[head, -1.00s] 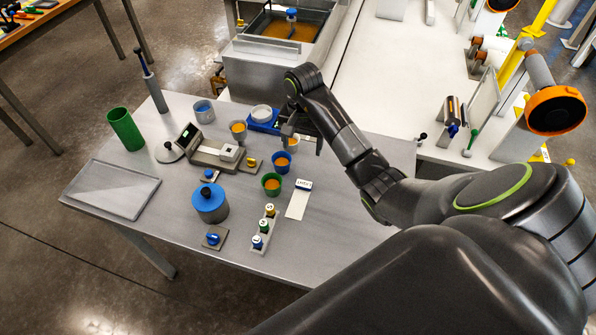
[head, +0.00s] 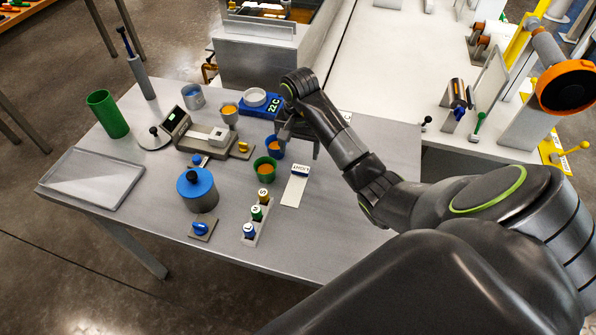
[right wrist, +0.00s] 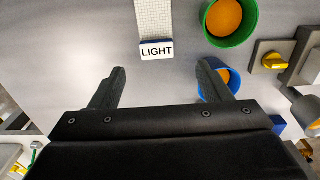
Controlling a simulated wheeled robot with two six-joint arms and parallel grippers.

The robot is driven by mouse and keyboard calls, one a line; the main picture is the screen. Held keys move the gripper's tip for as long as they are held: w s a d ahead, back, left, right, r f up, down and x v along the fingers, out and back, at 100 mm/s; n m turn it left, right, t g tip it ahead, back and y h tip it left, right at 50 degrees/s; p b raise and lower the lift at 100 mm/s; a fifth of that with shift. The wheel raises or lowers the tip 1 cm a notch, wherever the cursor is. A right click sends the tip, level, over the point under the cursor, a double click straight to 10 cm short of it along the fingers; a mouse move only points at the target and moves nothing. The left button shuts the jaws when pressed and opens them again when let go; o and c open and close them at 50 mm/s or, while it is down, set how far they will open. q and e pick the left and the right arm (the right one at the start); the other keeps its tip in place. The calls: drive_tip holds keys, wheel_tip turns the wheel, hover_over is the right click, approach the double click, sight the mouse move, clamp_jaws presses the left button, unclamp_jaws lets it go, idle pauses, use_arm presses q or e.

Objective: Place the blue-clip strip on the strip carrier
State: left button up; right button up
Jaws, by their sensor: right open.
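The blue-clip strip (head: 294,189) lies flat on the grey table, a pale strip with a blue clip and white label at its far end. In the right wrist view the strip (right wrist: 153,16) shows a fine grid, and its label reads "LIGHT". My right gripper (head: 300,140) is over the table just beyond the clip end. In the right wrist view the open gripper (right wrist: 162,68) has nothing between its fingers, and the label is ahead of the gap between them. I cannot make out which thing is the strip carrier. My left gripper is not in view.
A green cup (head: 265,170) and a blue cup (head: 274,147) of orange liquid stand left of the strip. A vial rack (head: 251,236), blue-lidded pot (head: 197,190) and scale (head: 190,142) are farther left. A metal tank (head: 262,60) stands behind. Table right of the strip is clear.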

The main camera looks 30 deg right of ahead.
sight(301, 169)
drive_tip(key=shift+f+b, duration=1.25)
drive_tip(key=shift+f, duration=0.45)
drive_tip(key=shift+s+f+b, duration=0.1)
drive_tip(key=shift+f+b, duration=0.4)
drive_tip(key=shift+s+d+f+p, duration=0.1)
drive_tip(key=shift+f+p, duration=0.05)
drive_tip(key=shift+p, duration=0.6)
wheel_tip(301, 169, down, 2)
drive_tip(key=shift+f, duration=0.45)
drive_tip(key=shift+c, duration=0.3)
drive_tip(key=c, duration=1.1)
